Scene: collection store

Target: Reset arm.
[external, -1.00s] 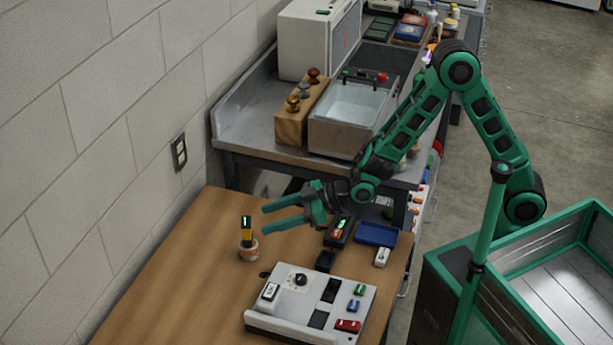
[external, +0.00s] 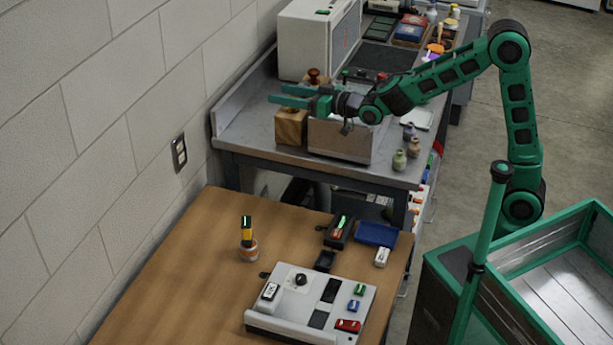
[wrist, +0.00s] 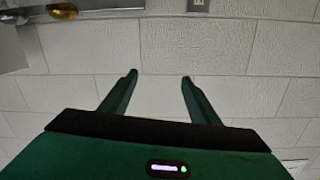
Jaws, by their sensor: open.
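My gripper (external: 277,96) is open and empty, with its two green fingers pointing left toward the wall.
Small bottles (external: 399,160) stand at the bench's right edge. The table's left part is clear.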

